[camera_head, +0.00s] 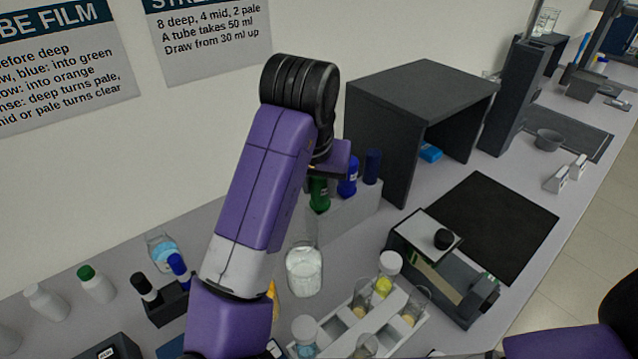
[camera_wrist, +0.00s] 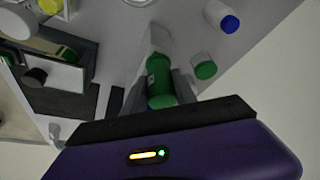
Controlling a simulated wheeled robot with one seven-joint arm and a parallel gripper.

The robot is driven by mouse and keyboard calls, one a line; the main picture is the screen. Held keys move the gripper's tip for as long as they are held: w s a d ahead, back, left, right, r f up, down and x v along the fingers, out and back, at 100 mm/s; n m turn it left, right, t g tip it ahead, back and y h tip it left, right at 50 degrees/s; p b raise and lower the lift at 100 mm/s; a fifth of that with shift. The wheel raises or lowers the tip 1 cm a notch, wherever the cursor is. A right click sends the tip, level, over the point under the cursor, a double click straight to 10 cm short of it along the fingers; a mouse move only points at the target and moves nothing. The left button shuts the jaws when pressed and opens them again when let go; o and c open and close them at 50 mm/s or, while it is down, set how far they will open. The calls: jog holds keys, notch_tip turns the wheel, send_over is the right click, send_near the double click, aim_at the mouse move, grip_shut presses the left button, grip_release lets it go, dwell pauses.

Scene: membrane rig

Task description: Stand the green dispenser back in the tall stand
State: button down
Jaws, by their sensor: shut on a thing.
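The green dispenser (camera_head: 319,194) is upright under my gripper (camera_head: 325,168), at the left end of the pale tall stand (camera_head: 350,212). In the wrist view my gripper (camera_wrist: 170,98) is shut on the green dispenser (camera_wrist: 158,78), with one finger on each side. A blue dispenser (camera_head: 348,178) and a dark blue dispenser (camera_head: 372,166) stand to its right in the same stand. My wrist hides part of the green dispenser's top. I cannot tell whether its lower end is inside the stand or just in front of it.
A dark open-fronted box (camera_head: 420,100) stands close behind the stand. A green-capped bottle (camera_head: 95,284) and a small dark holder (camera_head: 168,305) are at left.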

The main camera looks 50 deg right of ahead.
jog(key=shift+f, duration=0.3)
dwell(0.4)
jog(key=c, duration=0.9)
grip_release()
jog(key=v, duration=0.7)
jog(key=shift+a+r, duration=0.15)
jog(key=shift+r, duration=0.2)
